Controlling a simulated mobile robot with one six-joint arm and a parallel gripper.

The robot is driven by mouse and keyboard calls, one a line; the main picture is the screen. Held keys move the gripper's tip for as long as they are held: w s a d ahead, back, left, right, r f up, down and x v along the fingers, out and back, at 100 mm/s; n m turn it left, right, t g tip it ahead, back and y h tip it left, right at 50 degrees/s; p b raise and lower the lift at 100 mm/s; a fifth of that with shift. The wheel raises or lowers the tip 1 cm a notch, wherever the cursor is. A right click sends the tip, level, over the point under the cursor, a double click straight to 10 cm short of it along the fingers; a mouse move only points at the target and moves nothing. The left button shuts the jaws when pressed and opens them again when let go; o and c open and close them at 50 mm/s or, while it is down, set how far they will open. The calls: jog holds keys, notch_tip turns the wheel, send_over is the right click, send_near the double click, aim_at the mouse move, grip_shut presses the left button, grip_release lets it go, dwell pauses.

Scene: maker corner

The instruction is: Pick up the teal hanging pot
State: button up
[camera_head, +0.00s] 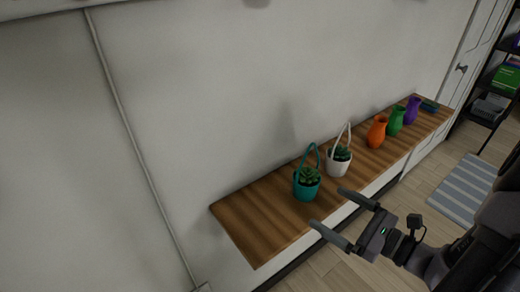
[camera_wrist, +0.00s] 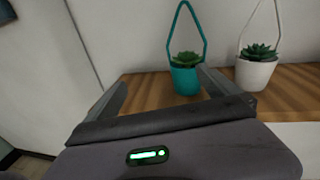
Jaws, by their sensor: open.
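The teal hanging pot (camera_head: 306,189) stands upright on a wooden shelf (camera_head: 242,216), with a green succulent in it and a teal loop handle rising above. In the wrist view the teal pot (camera_wrist: 184,80) is ahead of my gripper, between the finger lines and nearer the right finger, which covers a little of its lower right side. My gripper (camera_head: 328,212) is open and empty. It is in front of the shelf, to the lower right of the teal pot in the head view, and apart from it.
A white hanging pot (camera_head: 337,163) with a succulent stands just right of the teal one. Further right are an orange vase (camera_head: 376,132), a green vase (camera_head: 396,121) and a purple vase (camera_head: 412,110). A wall runs behind the shelf. Its left end is bare.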

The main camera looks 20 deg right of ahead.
aim_at(300, 169)
jog(key=w+m, duration=0.1)
jog(key=w, duration=0.2)
jog(key=w+f+m+t+h+b, duration=0.1)
jog(key=w, duration=0.3)
jog(key=w+t+h+b, duration=0.1)
jog(key=w, duration=0.2)
jog(key=shift+w+a+f+m, duration=0.2)
jog(key=shift+w+m, duration=0.1)
jog(key=shift+m, duration=0.1)
jog(key=x, duration=0.2)
jog(key=b+x, duration=0.1)
jog(key=x, duration=0.3)
jog(key=shift+w+d, duration=0.1)
jog(key=shift+d, duration=0.2)
jog(key=shift+r, duration=0.1)
jog(key=c, duration=1.9)
jog(key=shift+r, duration=0.1)
